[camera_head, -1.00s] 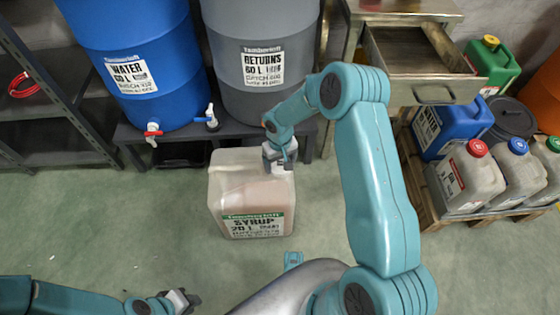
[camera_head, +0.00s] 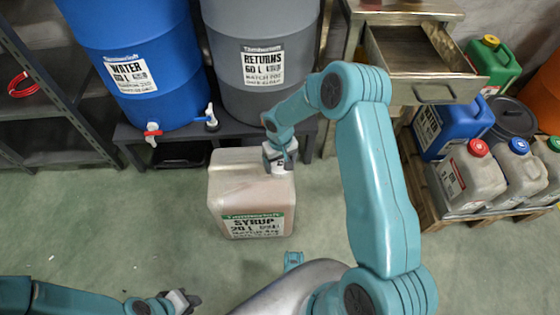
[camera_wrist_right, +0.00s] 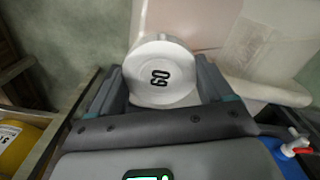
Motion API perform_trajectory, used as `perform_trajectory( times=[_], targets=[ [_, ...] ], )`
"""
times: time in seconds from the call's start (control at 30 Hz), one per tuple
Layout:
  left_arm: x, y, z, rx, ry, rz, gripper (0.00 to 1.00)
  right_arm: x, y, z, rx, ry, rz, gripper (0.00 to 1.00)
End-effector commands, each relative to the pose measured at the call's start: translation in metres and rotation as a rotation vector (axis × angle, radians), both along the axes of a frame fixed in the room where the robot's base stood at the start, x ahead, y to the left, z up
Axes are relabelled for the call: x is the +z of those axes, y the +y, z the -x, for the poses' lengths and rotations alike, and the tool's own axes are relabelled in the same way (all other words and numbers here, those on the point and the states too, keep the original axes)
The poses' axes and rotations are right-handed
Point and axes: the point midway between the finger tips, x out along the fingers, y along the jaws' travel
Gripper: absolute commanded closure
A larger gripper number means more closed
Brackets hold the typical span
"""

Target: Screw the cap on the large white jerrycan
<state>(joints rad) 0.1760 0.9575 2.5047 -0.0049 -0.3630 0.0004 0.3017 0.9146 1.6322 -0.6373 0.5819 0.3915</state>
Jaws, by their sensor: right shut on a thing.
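The large white jerrycan (camera_head: 232,185), labelled SYRUP 20 L, stands upright on the floor in the head view. It also fills the upper right of the right wrist view (camera_wrist_right: 198,22). My right gripper (camera_head: 278,160) is at the can's right rear top corner. It is shut on a round white cap (camera_wrist_right: 160,75) marked 60, seen face-on between the fingers in the right wrist view. The cap covers what lies under it, so I cannot tell how its threads sit on the neck. My left gripper (camera_head: 182,301) is low at the left, away from the can; its opening is unclear.
A blue water drum (camera_head: 135,60) and a grey returns drum (camera_head: 262,60) stand on a dark bench behind the can. An open drawer (camera_head: 415,60) is at right, above a pallet with several jerrycans, including a grey red-capped one (camera_head: 465,180). Floor left of the can is clear.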

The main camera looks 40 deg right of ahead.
Motion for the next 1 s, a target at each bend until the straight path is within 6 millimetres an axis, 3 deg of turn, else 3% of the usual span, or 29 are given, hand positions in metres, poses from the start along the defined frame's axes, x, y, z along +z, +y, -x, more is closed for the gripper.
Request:
perform_trajectory(
  times=[1.0],
  targets=[
    [-0.0068,0.0000,0.0000,0.000,0.000,0.000,0.79,-0.0032,-0.0002,0.0000,0.000,0.000,0.000,0.56]
  ],
)
